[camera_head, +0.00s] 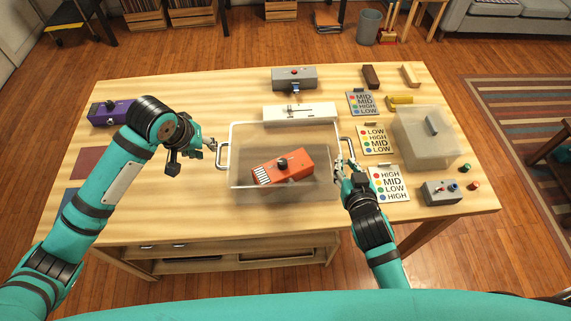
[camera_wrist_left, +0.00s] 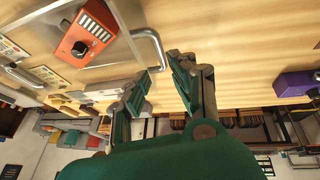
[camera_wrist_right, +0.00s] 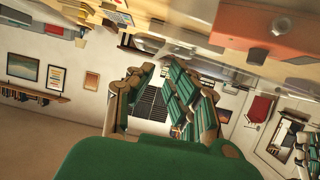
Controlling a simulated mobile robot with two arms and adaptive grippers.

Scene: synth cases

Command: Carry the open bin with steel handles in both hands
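The clear open bin (camera_head: 245,142) stands on the wooden table, with an orange box with a black knob (camera_head: 290,163) inside it. The box also shows in the left wrist view (camera_wrist_left: 88,38). The bin's left steel handle (camera_head: 222,157) also shows in the left wrist view (camera_wrist_left: 151,42). My left gripper (camera_head: 212,146) is open at this handle, its fingertips on either side of the bar's near end. My right gripper (camera_head: 342,168) is by the right steel handle (camera_head: 350,148); its fingers (camera_wrist_right: 160,75) are apart. Its contact with that handle is unclear.
A white slider box (camera_head: 300,112) and a grey box (camera_head: 294,78) are behind the bin. Label cards (camera_head: 390,184), a lidded translucent box (camera_head: 425,140) and a control box (camera_head: 441,192) are at right. A purple box (camera_head: 108,112) is at left. Table in front is clear.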

